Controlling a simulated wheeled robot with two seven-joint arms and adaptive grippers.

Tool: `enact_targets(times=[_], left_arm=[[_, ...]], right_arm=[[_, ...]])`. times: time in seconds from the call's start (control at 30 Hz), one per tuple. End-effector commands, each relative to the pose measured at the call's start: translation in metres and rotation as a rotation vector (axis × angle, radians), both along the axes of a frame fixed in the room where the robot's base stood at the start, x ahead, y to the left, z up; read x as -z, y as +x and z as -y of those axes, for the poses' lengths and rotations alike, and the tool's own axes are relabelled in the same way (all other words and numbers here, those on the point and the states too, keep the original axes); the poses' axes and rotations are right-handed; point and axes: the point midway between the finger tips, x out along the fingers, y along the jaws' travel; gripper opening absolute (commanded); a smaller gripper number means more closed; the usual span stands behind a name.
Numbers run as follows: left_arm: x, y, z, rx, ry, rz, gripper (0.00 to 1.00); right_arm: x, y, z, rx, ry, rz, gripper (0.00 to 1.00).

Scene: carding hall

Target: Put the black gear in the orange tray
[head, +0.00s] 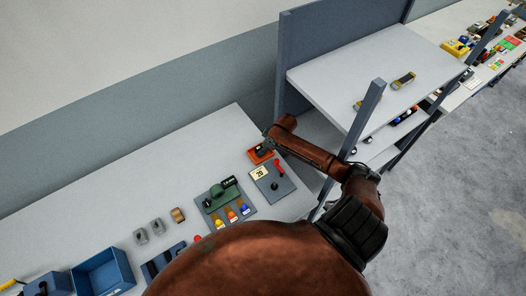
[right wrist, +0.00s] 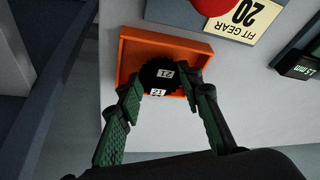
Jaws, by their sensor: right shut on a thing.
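The black gear (right wrist: 150,76) is a toothed disc with small white labels reading 21. My right gripper (right wrist: 170,92) is shut on it, with a green-padded finger on each side. The gear is over the orange tray (right wrist: 128,48), inside the outline of its rim. I cannot tell whether it touches the tray floor. In the head view the orange tray (head: 262,158) sits at the back right of the bench, partly hidden by my right gripper (head: 266,149). My left gripper is not in view.
Beside the tray is a grey board (head: 273,188) with a red part and a card (right wrist: 246,16) reading FIT GEAR 20. A green fixture (head: 219,195) stands left of it. A blue bin (head: 104,270) is farther left. A shelf rack (head: 365,75) with upright posts stands close on the right.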

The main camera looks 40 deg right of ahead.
Motion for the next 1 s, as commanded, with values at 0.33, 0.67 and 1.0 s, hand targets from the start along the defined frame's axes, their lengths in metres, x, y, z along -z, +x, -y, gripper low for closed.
enact_targets(times=[0.33, 0.67, 1.0], left_arm=[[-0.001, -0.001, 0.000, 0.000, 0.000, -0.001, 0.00], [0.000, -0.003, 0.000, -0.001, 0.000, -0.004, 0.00], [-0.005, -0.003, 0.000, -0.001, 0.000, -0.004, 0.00]], right_arm=[[0.015, 0.000, 0.000, -0.001, -0.002, 0.001, 0.06], [0.018, -0.001, 0.000, -0.001, -0.002, 0.000, 0.41], [0.011, -0.002, 0.001, -0.001, -0.002, -0.001, 0.41]])
